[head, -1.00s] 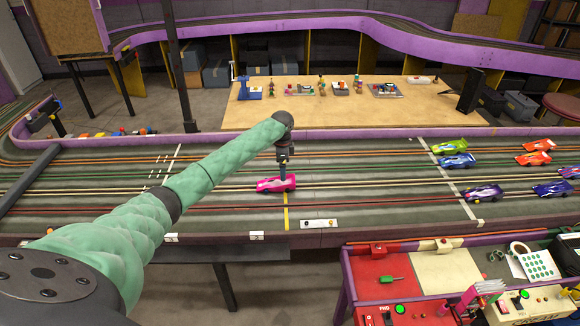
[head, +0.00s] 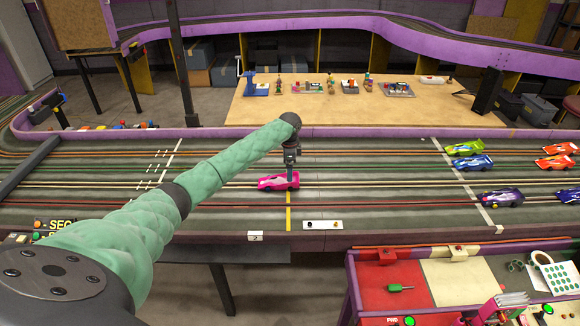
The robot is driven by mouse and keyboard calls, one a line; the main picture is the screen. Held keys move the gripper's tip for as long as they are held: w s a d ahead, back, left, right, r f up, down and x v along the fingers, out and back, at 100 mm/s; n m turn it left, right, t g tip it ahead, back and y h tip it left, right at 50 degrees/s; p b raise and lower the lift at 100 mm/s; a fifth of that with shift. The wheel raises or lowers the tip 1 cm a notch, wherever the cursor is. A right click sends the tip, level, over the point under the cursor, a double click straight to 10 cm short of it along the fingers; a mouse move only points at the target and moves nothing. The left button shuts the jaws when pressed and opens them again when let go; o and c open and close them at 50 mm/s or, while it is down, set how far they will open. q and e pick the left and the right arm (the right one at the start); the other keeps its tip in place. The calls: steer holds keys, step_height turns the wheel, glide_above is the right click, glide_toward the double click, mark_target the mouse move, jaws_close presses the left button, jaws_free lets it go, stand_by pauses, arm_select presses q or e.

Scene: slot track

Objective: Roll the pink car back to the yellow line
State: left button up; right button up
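The pink car (head: 275,183) sits on the slot track, its right end over the top of the yellow line (head: 289,212). Most of the car lies to the left of the line. My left gripper (head: 290,178) points down at the right part of the car, its tips touching or just above it. The fingers are too small to tell whether they are open or shut. My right gripper is not in view.
Several other cars, including a green car (head: 464,148) and a purple car (head: 502,197), stand at the right near a white line (head: 470,190). A white control strip (head: 322,225) lies on the near track edge. The track left of the pink car is clear.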

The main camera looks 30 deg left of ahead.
arm_select(q)
steer(key=shift+f+p, duration=1.1)
steer(key=shift+f, duration=2.5)
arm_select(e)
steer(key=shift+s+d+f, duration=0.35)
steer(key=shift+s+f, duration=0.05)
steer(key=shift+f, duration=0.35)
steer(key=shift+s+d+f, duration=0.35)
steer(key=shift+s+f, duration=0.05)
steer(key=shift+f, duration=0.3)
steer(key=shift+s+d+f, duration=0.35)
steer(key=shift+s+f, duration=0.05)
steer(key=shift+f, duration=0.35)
arm_select(q)
steer(key=c, duration=1.1)
steer(key=shift+c, duration=0.2)
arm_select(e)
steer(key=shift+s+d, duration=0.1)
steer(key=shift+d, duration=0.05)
arm_select(q)
steer(key=shift+w+d, duration=0.1)
steer(key=shift+d, duration=0.05)
steer(key=shift+w+d, duration=0.45)
steer(key=shift+d, duration=0.3)
steer(key=shift+w+d, duration=0.45)
steer(key=shift+d, duration=0.3)
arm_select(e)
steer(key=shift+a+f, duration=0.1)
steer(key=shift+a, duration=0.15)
